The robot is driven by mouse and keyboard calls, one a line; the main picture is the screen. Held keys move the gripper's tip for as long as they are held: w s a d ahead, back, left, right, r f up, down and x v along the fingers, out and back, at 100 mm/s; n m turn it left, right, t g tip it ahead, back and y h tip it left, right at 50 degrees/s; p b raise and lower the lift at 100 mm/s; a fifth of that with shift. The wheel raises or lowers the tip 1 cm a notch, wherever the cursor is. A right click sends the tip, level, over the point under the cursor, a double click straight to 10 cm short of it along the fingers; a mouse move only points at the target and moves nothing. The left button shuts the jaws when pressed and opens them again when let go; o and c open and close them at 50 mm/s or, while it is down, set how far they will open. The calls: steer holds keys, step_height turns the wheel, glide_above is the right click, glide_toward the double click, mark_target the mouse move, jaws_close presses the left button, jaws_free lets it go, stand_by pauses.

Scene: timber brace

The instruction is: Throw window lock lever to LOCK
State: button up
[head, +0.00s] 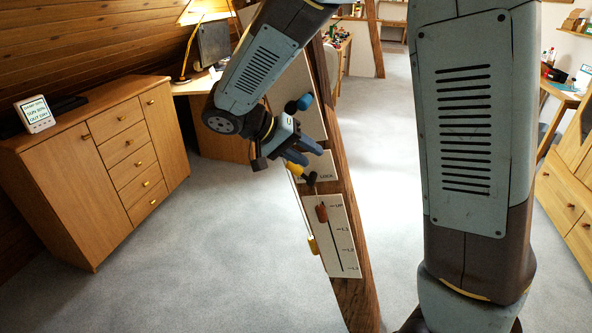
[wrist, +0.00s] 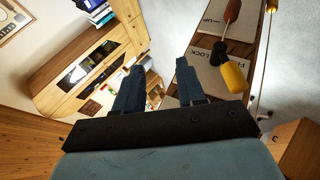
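The window lock lever has a yellow grip (wrist: 234,76) and a black hub (wrist: 218,53). It sits on a white plate (wrist: 243,53) marked LOCK, on the timber brace. The yellow grip (head: 309,178) also shows in the head view, left of the word LOCK and just below my gripper (head: 311,156). In the wrist view my gripper (wrist: 160,65) is open, its two dark blue fingers apart with nothing between them. The lever lies to the right of the right finger, outside the gap.
Below the lock plate is a slider plate (head: 338,242) with a brown handle (head: 322,212) near UP. A yellow pull (head: 312,246) hangs left of it. A blue knob (head: 304,102) is above. A wooden cabinet (head: 105,160) stands left; the carpet between is clear.

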mark_target(290, 170)
steer(key=w+a+f+t+h, duration=0.1)
steer(key=a+f+t+h, duration=0.2)
steer(key=a, duration=0.4)
steer(key=w+a+f+t, duration=0.1)
steer(key=a+f+t, duration=0.1)
steer(key=a+f, duration=0.35)
steer(key=x, duration=0.4)
steer(key=r+x, duration=0.1)
steer(key=x, duration=0.3)
steer(key=w+x, duration=0.1)
steer(key=x, duration=0.3)
steer(key=shift+d+r, duration=0.15)
steer(key=shift+d, duration=0.05)
jaws_close()
